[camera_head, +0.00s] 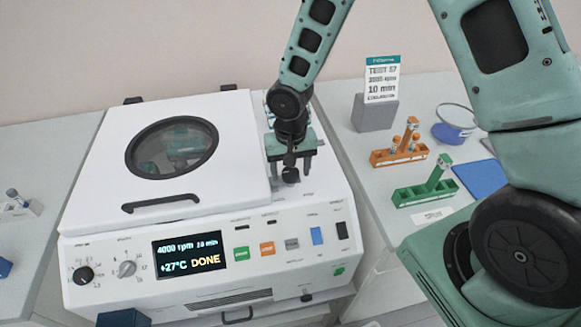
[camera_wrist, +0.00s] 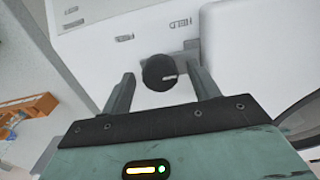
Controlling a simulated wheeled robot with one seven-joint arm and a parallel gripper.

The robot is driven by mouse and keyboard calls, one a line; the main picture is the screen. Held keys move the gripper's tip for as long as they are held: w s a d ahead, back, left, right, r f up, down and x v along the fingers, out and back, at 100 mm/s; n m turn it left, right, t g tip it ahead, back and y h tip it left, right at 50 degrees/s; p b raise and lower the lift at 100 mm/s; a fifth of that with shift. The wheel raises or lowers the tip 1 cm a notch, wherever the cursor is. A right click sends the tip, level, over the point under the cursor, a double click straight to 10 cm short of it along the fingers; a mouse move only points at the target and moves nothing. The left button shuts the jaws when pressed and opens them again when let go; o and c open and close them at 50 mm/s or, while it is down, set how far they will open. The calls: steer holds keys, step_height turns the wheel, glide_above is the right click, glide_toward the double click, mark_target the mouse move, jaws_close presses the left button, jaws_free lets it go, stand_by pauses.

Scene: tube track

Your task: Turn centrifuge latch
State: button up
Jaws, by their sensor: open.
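The white centrifuge (camera_head: 90,225) stands on the bench with its lid (camera_head: 95,165) closed. Its display (camera_head: 189,255) reads 4000 rpm, 10 min, +27°C, DONE. The latch is a round black knob (camera_head: 291,176) on the top, right of the lid. In the wrist view the knob (camera_wrist: 157,73) has a light mark, with a grey tab and a HELD label beside it. My gripper (camera_head: 290,167) is over the knob, pointing down. In the wrist view my gripper (camera_wrist: 160,80) is open, one finger on each side of the knob, with gaps visible.
The right bench holds a grey block with a test card (camera_head: 382,80), an orange tube rack (camera_head: 399,157), a green tube rack (camera_head: 425,193) and a blue pad (camera_head: 480,178). The lid handle (camera_head: 160,203) is left of my gripper. A small rack (camera_head: 18,210) sits far left.

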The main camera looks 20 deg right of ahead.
steer(key=c, duration=1)
steer(key=shift+n, duration=0.3)
steer(key=n, duration=0.3)
steer(key=shift+n, duration=0.4)
steer(key=n, duration=0.4)
steer(key=shift+r+n, duration=0.1)
steer(key=shift+n, duration=0.2)
steer(key=n+p, duration=0.1)
steer(key=n, duration=0.3)
steer(key=n+p, duration=0.1)
steer(key=n, duration=0.3)
steer(key=shift+n, duration=0.6)
